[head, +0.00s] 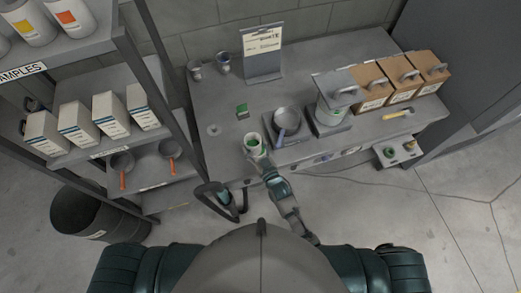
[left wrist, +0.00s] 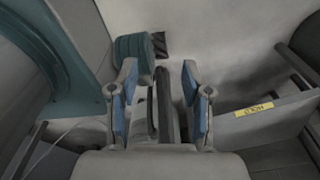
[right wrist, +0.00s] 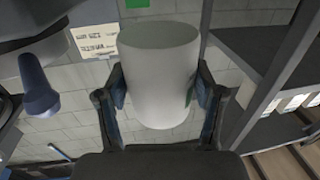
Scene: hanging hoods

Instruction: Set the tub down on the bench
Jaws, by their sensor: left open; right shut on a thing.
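The white tub (head: 252,141) has a dark green inside and a green patch. My right gripper (head: 261,157) is shut on it, near the front edge of the grey bench (head: 222,95). The tub's open mouth faces up in the head view. In the right wrist view the tub (right wrist: 160,80) is between the two fingers (right wrist: 161,88), with a blank round end at the top. I cannot tell the gap between tub and bench. My left gripper (left wrist: 160,100) is open and empty in the left wrist view.
A small green block (head: 242,110) and a sign stand (head: 262,55) are behind. A shelf rack (head: 75,145) is left. Bare bench shows left of the tub.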

